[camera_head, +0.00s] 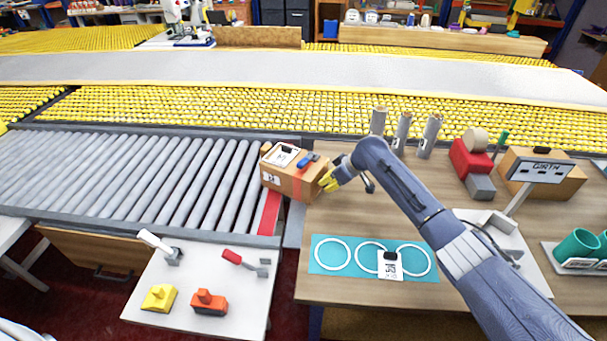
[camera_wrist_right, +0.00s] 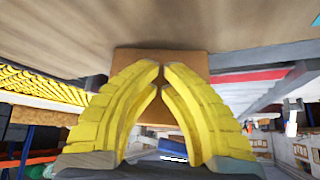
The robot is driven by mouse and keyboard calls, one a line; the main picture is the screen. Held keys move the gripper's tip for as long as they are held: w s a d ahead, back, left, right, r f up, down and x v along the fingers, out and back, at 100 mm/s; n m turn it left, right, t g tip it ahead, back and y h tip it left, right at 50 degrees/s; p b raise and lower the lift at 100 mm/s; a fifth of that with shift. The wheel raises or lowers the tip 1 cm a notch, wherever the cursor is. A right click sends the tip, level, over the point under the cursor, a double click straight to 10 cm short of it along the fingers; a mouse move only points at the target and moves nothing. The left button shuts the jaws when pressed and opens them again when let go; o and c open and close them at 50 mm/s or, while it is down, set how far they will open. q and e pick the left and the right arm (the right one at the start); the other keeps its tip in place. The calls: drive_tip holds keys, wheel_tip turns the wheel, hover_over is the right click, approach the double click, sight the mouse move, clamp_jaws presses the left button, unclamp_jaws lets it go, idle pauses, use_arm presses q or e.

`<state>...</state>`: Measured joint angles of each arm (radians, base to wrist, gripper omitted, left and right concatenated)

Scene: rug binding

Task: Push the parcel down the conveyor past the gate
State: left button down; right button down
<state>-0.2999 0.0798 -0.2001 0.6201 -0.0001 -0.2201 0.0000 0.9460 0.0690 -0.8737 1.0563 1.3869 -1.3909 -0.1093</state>
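The parcel (camera_head: 290,183) is a brown cardboard box with white labels and small blue and red items on top. It sits at the right end of the grey roller conveyor (camera_head: 150,175), next to the wooden table. A red strip (camera_head: 268,212) crosses that end beside the parcel; I cannot tell if it is the gate. My right gripper (camera_head: 326,182) is at the parcel's right side, yellow fingers toward it. In the right wrist view the fingertips (camera_wrist_right: 161,76) are together in front of the parcel (camera_wrist_right: 185,62), with nothing between them. Contact is unclear. My left gripper is not visible.
The wooden table (camera_head: 340,300) holds a teal mat (camera_head: 325,268) with white rings, several grey cylinders (camera_head: 403,130), and a GIRTH sign (camera_head: 540,171). A white panel (camera_head: 235,320) with levers and buttons stands in front of the conveyor. The rollers left of the parcel are clear.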

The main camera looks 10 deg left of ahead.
sight(294, 181)
drive_tip(key=shift+s+a, duration=0.1)
drive_tip(key=shift+a, duration=1.4)
drive_tip(key=shift+s+a, duration=0.2)
drive_tip(key=shift+a, duration=1.05)
drive_tip(key=shift+s+a, duration=0.15)
drive_tip(key=shift+a, duration=1.15)
drive_tip(key=shift+s+a, duration=0.2)
drive_tip(key=shift+a, duration=1.2)
drive_tip(key=shift+s+a, duration=0.35)
drive_tip(key=shift+a, duration=0.9)
drive_tip(key=shift+s+a, duration=0.35)
drive_tip(key=shift+a, duration=0.9)
drive_tip(key=shift+s+a, duration=0.35)
drive_tip(key=shift+a, duration=0.9)
drive_tip(key=shift+s+a, duration=0.55)
drive_tip(key=shift+a, duration=0.65)
drive_tip(key=shift+s+a, duration=0.5)
drive_tip(key=shift+a, duration=0.75)
drive_tip(key=shift+s+a, duration=0.55)
drive_tip(key=shift+a, duration=0.65)
